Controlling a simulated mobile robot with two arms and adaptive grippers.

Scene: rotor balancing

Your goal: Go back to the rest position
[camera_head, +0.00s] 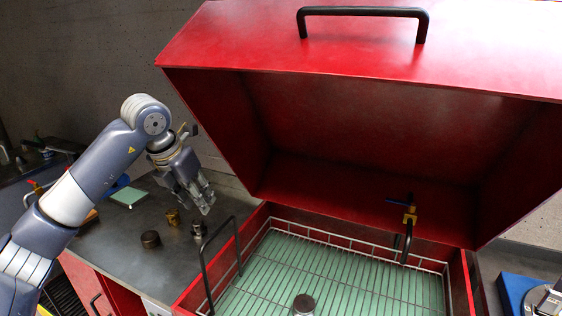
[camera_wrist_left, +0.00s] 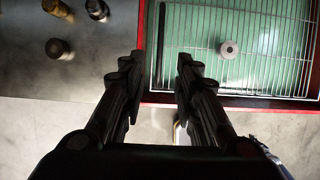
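My left gripper (camera_head: 199,203) hangs above the right part of the grey bench, close to the left edge of the red washer. It also shows in the left wrist view (camera_wrist_left: 157,66), where its two fingers stand apart with nothing between them. Below it on the bench stand a dark round piece (camera_head: 150,239), a brass piece (camera_head: 172,217) and a grey metal piece (camera_head: 198,230). All three show in the left wrist view, left of the fingers. My right gripper is not in view.
The red washer's lid (camera_head: 370,60) stands open, beside and above my left arm. A wire basket (camera_head: 340,243) over a green floor holds a round part (camera_head: 304,303), with a black handle (camera_head: 236,245) at its left. A green pad (camera_head: 128,196) lies on the bench. A blue item (camera_head: 515,287) sits far right.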

